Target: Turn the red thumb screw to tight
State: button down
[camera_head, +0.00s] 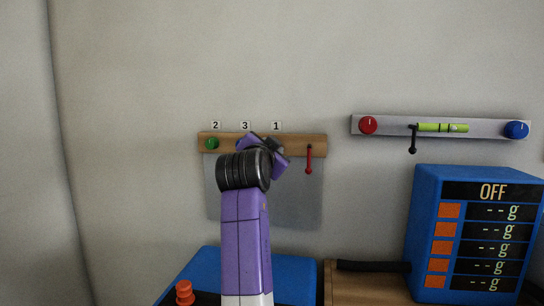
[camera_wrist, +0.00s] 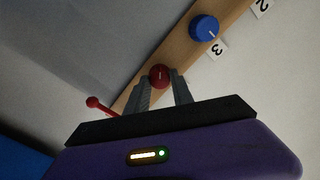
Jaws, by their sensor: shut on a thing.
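A red thumb screw (camera_wrist: 159,76) with a short pale mark sits on the wooden rail (camera_wrist: 180,52). In the wrist view my gripper (camera_wrist: 160,84) is shut on this screw, one finger on each side. In the head view my gripper (camera_head: 268,152) is at the wooden rail (camera_head: 291,145), just below the label 1, and the held screw is hidden behind it. How tight the screw is cannot be told.
A blue knob (camera_wrist: 204,28) sits beside the label 3. A red-tipped lever (camera_head: 309,160) hangs close to my gripper on the right. A green knob (camera_head: 212,143) is at the rail's left. Above right, a grey rail (camera_head: 490,127) carries another red knob (camera_head: 368,124).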

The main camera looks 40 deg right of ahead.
jog(key=shift+f+m+b, duration=0.15)
jog(key=shift+m+b, duration=0.7)
jog(key=shift+m, duration=0.95)
jog(key=shift+f+m+b, duration=0.1)
jog(key=shift+m+b, duration=0.7)
jog(key=shift+m, duration=1)
jog(key=c, duration=1.1)
grip_release()
jog(key=shift+c, duration=0.2)
jog(key=shift+o, duration=0.2)
jog(key=shift+r, duration=0.1)
